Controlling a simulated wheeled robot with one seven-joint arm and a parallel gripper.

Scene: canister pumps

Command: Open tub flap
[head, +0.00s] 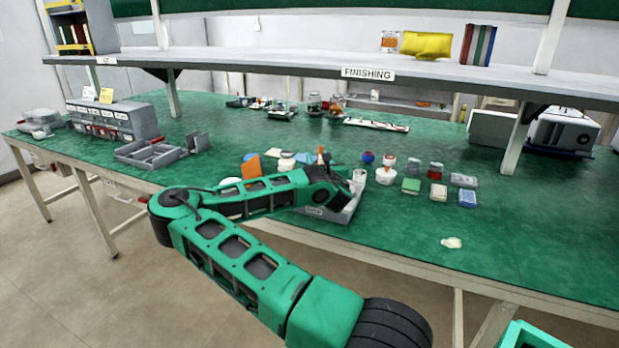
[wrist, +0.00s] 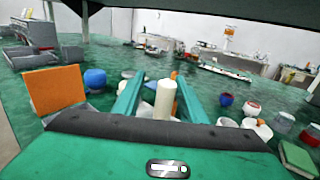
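My gripper (wrist: 160,80) shows in the wrist view as two green fingers held well apart. A white upright cylinder (wrist: 165,98) shows between them; I cannot tell how far it stands from them or whether they touch it. In the head view my arm reaches over the front edge of the bench, and its wrist hides the fingers. Several small tubs and jars stand around, including a white tub with a red part (head: 386,172), also in the wrist view (wrist: 251,108). I cannot make out a flap on any tub.
A grey labelled bin (head: 345,212) sits by my wrist at the bench edge. An orange panel (wrist: 57,88) stands left of the fingers and a blue pot (wrist: 95,78) behind it. Small boxes (head: 411,186) lie to the right. The green bench (head: 540,220) is mostly clear farther right.

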